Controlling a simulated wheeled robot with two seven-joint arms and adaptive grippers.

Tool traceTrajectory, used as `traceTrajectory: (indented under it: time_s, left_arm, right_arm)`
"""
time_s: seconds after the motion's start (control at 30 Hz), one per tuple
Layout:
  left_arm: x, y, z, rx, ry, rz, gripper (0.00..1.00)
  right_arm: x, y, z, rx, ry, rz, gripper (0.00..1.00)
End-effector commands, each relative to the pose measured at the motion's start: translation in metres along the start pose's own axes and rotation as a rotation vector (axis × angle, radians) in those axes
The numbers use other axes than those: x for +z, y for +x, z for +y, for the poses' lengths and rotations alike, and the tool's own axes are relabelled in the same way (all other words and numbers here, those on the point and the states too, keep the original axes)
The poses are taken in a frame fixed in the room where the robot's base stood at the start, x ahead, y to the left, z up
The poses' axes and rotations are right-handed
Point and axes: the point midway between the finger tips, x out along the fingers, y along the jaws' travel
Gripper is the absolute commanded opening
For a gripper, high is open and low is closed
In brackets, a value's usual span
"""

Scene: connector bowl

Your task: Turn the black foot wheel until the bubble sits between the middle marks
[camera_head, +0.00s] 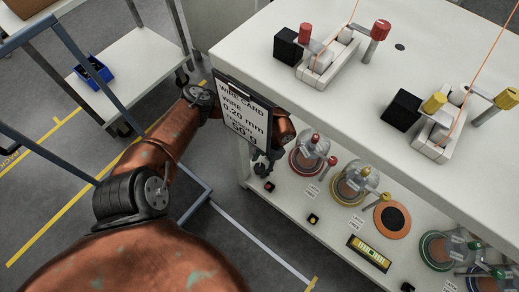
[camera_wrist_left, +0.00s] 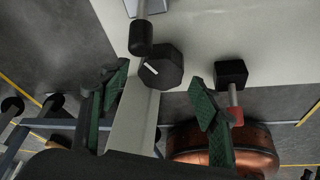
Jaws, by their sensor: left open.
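A black faceted wheel (camera_wrist_left: 163,70) with a white mark shows in the left wrist view, most likely the foot wheel. My left gripper (camera_wrist_left: 158,90) is open, its green fingers spread on either side below the wheel, with no visible contact. In the head view the left gripper (camera_head: 261,163) is by the near-left corner of the lower shelf, partly behind the wire card. I cannot pick out the wheel there. A yellow level (camera_head: 369,253) lies on the lower shelf, with a greenish patch near its middle. Its bubble is too small to place against the marks. My right gripper is not in view.
A wire card (camera_head: 243,116) hangs at the upper table (camera_head: 245,45) edge, close to my left arm. Glass-covered spools (camera_head: 308,157) and an orange disc (camera_head: 393,219) stand on the lower shelf. A black knob with a red collar (camera_wrist_left: 231,74) is near the right finger.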

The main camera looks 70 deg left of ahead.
Motion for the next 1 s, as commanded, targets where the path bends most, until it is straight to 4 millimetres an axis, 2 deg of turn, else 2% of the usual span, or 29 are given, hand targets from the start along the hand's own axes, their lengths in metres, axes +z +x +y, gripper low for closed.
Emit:
traceTrajectory:
  time_s: [0.3,0.5,0.7,1.0]
  left_arm:
    - [0.001,-0.064,0.001,0.001,0.0,-0.004,0.57]
    - [0.001,-0.097,0.001,0.001,0.0,-0.003,0.57]
    - [0.0,-0.111,0.001,0.0,0.0,0.0,0.57]
    - [0.0,-0.112,0.001,0.0,0.0,0.0,0.57]
  right_arm:
    - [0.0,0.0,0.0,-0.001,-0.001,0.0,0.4]
    - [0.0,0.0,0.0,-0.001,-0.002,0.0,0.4]
    - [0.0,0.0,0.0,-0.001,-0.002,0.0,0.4]
    - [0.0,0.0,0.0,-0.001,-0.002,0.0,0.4]
